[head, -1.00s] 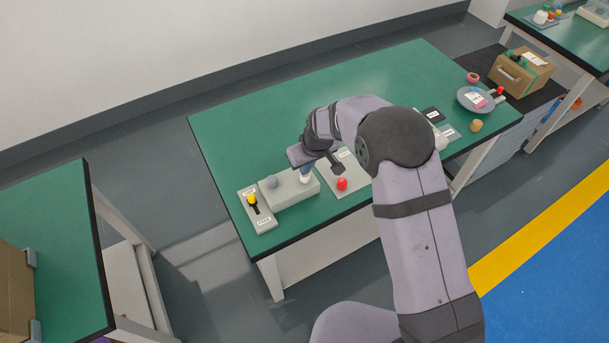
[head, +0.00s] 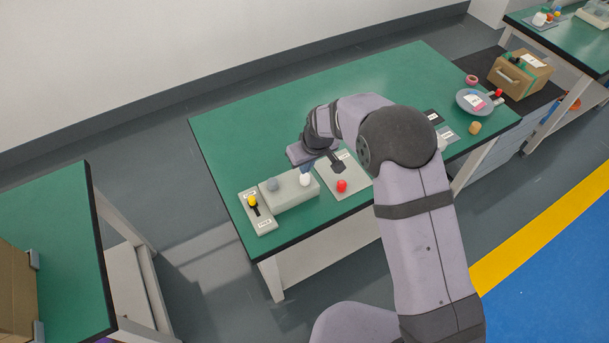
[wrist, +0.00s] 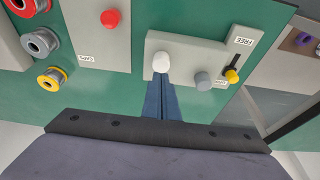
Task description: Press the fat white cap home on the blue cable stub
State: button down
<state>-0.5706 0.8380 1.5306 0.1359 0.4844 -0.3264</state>
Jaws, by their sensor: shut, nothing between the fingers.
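The fat white cap (head: 306,180) sits on the right part of the pale block (head: 292,196). In the wrist view the white cap (wrist: 161,61) is just beyond the fingertips. The blue cable stub does not show; I cannot tell how deep the cap sits. My gripper (wrist: 160,82) has its dark blue fingers shut together with nothing between them. The tips overlap the cap's near edge in the wrist view; touching or apart is unclear. In the head view my gripper (head: 304,169) is right at the cap, partly hidden by my wrist.
A grey knob (wrist: 202,80) stands beside the cap on the block. A yellow-knobbed lever (wrist: 232,76) is on the plate marked FREE. A red cap (head: 341,186) is on the neighbouring grey plate. Several coloured rings, including a yellow one (wrist: 51,78), show at left in the wrist view.

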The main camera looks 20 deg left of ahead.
aim_at(306, 179)
notch_tip(306, 179, up, 5)
jog(key=p, duration=0.2)
jog(key=shift+p, duration=0.35)
jog(key=shift+f, duration=0.1)
dwell(0.3)
jog(key=s+d+f+m+g+h, duration=0.2)
jog(key=s+d, duration=0.5)
jog(key=s, duration=0.2)
jog(key=s+d+f+m+g+h, duration=0.1)
jog(key=s+d+f+g, duration=0.15)
jog(key=s+d, duration=0.55)
jog(key=s+d+r+m, duration=0.3)
jog(key=s+d+r, duration=0.5)
jog(key=s+d, duration=0.25)
jog(key=w+d+r+m+t, duration=0.2)
jog(key=w+d+r+m, duration=0.1)
jog(key=d+r, duration=0.2)
jog(key=shift+w+d+y, duration=0.3)
jog(key=shift+w+d, duration=0.1)
